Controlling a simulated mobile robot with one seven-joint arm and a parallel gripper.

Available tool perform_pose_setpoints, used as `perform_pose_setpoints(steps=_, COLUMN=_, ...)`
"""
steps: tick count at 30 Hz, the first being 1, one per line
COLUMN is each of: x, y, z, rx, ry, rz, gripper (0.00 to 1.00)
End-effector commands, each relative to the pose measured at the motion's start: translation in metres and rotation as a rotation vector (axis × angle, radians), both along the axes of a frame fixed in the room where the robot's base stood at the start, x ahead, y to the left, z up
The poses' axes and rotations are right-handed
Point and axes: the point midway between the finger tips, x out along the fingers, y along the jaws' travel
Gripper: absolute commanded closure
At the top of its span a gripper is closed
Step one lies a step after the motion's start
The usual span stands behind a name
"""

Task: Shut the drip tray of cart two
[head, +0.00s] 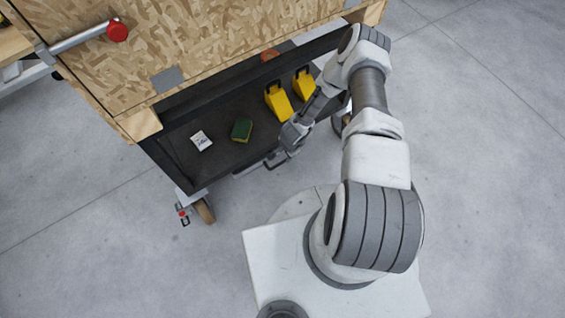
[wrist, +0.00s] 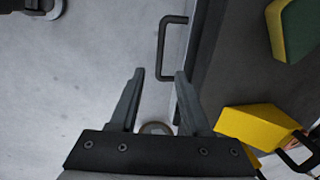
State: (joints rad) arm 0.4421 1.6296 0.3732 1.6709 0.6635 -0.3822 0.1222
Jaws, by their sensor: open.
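The dark drip tray (head: 218,158) sticks out from under a wooden cart (head: 170,45) in the head view, its inside exposed. Its dark floor also shows in the wrist view (wrist: 222,55). A black bar handle (wrist: 163,45) stands off the tray's outer wall in the wrist view. My gripper (wrist: 158,80) is open and empty, its fingertips close to the lower end of the handle; I cannot tell whether they touch. In the head view my gripper (head: 276,159) is at the tray's near side, partly hiding it. No cart number is visible.
A white card (head: 201,141), a green and yellow sponge (head: 241,130) and yellow items (head: 278,100) lie in the tray. A caster wheel (head: 204,211) stands under the near left corner. The lower left floor is clear.

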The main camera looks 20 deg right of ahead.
Motion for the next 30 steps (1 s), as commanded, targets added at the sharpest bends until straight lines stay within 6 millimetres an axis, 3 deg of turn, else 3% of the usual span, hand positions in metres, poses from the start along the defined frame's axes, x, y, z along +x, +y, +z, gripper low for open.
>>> perform_pose_setpoints(steps=1, x=0.001, y=0.001, z=-0.017, rx=0.001, ry=0.001, rz=0.0, gripper=0.53)
perform_pose_setpoints(steps=3, x=0.004, y=0.003, z=-0.033, rx=0.002, ry=0.002, rz=0.0, gripper=0.53)
perform_pose_setpoints(steps=12, x=0.015, y=0.005, z=-0.084, rx=0.0, ry=0.001, rz=0.001, gripper=0.53)
perform_pose_setpoints(steps=18, x=0.018, y=0.006, z=-0.096, rx=0.0, ry=0.001, rz=0.0, gripper=0.53)
perform_pose_setpoints(steps=27, x=0.018, y=0.006, z=-0.096, rx=0.0, ry=0.001, rz=0.001, gripper=0.53)
perform_pose_setpoints(steps=30, x=0.018, y=0.006, z=-0.096, rx=0.0, ry=0.001, rz=0.001, gripper=0.71)
